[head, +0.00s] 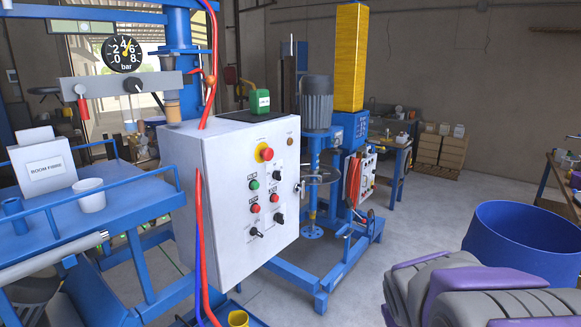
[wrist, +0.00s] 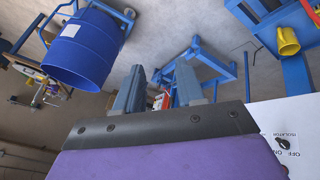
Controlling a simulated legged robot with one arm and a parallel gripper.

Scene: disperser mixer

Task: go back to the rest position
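My gripper (wrist: 161,82) shows in the wrist view with its two grey fingers apart and nothing between them. Its purple body fills the bottom of that view. In the head view my purple and grey arm is at the lower right, and the fingers cannot be made out there. The white control cabinet (head: 222,215) stands left of my arm, with a red emergency button (head: 266,154), green and red buttons and black switches. A white panel with an isolator switch (wrist: 284,143) is right of my gripper in the wrist view, apart from the fingers.
A blue drum (head: 525,240) stands close behind my arm at right; it also shows in the wrist view (wrist: 82,48). The blue mixer (head: 320,180) stands behind the cabinet. A blue platform (head: 120,207) holds a white cup (head: 90,197). Grey floor (head: 415,215) is clear between mixer and drum.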

